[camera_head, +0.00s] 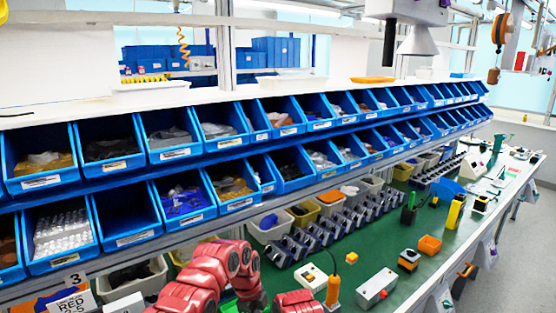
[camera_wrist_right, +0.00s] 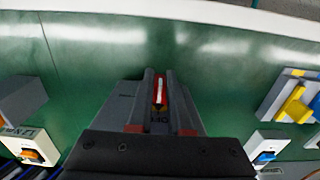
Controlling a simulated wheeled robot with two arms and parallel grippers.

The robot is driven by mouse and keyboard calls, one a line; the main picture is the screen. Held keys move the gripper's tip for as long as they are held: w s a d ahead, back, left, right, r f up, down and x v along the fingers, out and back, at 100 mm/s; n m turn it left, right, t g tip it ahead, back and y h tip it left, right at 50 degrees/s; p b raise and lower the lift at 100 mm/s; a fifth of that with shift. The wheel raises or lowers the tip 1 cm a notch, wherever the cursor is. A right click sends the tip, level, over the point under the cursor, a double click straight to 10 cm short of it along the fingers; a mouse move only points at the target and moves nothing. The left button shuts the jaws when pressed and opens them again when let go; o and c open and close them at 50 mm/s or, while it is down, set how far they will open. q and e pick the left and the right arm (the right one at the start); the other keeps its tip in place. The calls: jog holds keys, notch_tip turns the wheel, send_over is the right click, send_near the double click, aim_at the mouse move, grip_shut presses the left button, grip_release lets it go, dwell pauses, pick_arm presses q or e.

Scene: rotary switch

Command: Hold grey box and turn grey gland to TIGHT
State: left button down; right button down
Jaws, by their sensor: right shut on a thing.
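In the right wrist view my right gripper (camera_wrist_right: 160,80) points down at the green bench. Its two grey fingers are shut on a narrow red piece with a white line (camera_wrist_right: 160,92). A grey body (camera_wrist_right: 127,98) shows around and below the fingers, with small, unclear lettering near the red piece. The gripper hides most of it, and I cannot tell whether it is the grey box or which part is the gland. In the head view my red arm links show at the bottom, and neither gripper is visible there.

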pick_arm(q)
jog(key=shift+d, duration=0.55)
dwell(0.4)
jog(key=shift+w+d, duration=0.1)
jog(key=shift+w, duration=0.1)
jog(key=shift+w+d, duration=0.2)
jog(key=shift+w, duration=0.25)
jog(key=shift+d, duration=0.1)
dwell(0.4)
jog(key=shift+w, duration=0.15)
